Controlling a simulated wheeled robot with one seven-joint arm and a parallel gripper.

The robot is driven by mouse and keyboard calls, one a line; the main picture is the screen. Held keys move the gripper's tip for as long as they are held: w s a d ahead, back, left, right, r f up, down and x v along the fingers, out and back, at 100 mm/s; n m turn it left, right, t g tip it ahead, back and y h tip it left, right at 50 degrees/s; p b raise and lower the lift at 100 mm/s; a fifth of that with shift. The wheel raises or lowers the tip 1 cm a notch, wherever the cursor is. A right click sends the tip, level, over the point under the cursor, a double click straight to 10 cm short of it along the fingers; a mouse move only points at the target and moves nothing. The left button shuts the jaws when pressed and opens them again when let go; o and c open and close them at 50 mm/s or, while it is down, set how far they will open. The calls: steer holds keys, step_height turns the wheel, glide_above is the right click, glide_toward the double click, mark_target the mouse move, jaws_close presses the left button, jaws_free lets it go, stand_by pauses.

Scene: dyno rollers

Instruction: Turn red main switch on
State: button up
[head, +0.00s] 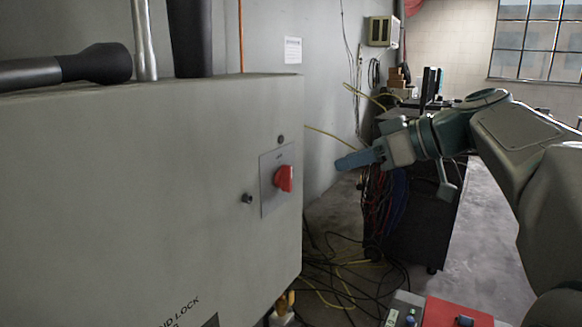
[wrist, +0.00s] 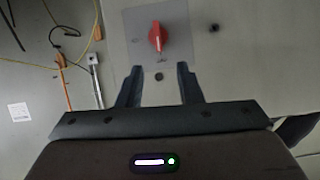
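The red main switch (head: 284,178) is a rotary knob on a grey plate (head: 267,199) on the right part of the large grey cabinet's face. In the wrist view the red switch (wrist: 157,38) shows ahead of the fingers, with its grip running up and down the picture. My gripper (head: 342,163) is to the right of the switch in the head view, apart from it. In the wrist view my gripper (wrist: 160,72) has its two fingers spread with nothing between them; the switch lies beyond their tips.
The grey cabinet (head: 130,190) fills the left, with a small dark knob (head: 247,199) beside the plate. A dark cart (head: 425,215) with cables stands behind my arm. Loose cables (head: 345,280) lie on the floor. A red and grey box (head: 440,312) is at the bottom.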

mark_target(291, 167)
steer(key=shift+n, duration=0.4)
steer(key=x, duration=0.4)
steer(key=r+p+x, duration=0.1)
steer(key=x, duration=0.3)
steer(key=p+x, duration=0.1)
steer(key=x, duration=0.4)
steer(key=shift+w+a+r, duration=0.25)
steer(key=shift+w+r, duration=0.15)
steer(key=shift+c, duration=0.3)
jaws_close()
